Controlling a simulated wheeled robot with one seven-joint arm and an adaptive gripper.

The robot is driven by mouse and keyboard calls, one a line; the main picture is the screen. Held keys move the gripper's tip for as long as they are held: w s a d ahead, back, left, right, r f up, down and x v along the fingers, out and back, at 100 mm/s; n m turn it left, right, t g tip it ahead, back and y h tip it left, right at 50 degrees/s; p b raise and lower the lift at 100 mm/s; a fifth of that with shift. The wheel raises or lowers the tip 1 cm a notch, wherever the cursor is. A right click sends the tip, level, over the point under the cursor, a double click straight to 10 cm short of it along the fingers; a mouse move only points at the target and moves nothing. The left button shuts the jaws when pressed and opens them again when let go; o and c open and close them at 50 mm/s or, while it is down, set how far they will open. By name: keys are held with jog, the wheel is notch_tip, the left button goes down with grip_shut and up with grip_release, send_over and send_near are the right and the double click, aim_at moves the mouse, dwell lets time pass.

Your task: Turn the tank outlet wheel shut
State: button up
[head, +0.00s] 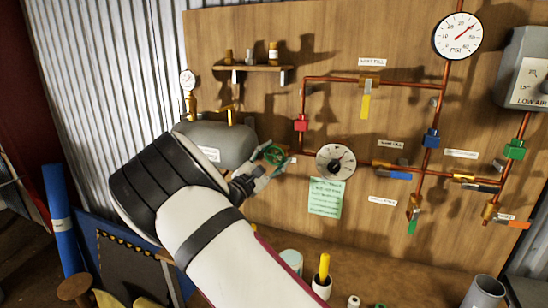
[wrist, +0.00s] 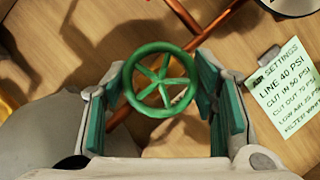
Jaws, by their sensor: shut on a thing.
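The tank outlet wheel (head: 272,154) is a small green spoked handwheel beside the right end of the grey tank (head: 222,142). The wheel (wrist: 160,80) is in the middle of the wrist view, with its rim and spokes in plain sight. My gripper (head: 268,165) is at the wheel, reaching in from the lower left. In the wrist view its green-padded fingers stand on either side of the rim, and it is shut on the wheel. The exact contact at the pads is partly hidden. How far the wheel is turned cannot be told.
A round dial (head: 336,161) and a green settings note (head: 325,197) are close to the right of the wheel. Copper pipes with coloured valve handles, such as the yellow one (head: 366,106), cover the board further right. A shelf (head: 252,68) is above the tank.

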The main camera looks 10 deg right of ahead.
jog(key=shift+m+g, duration=0.6)
jog(key=shift+m, duration=0.9)
jog(key=o, duration=1.2)
jog(key=shift+c, duration=0.2)
jog(key=v, duration=1.2)
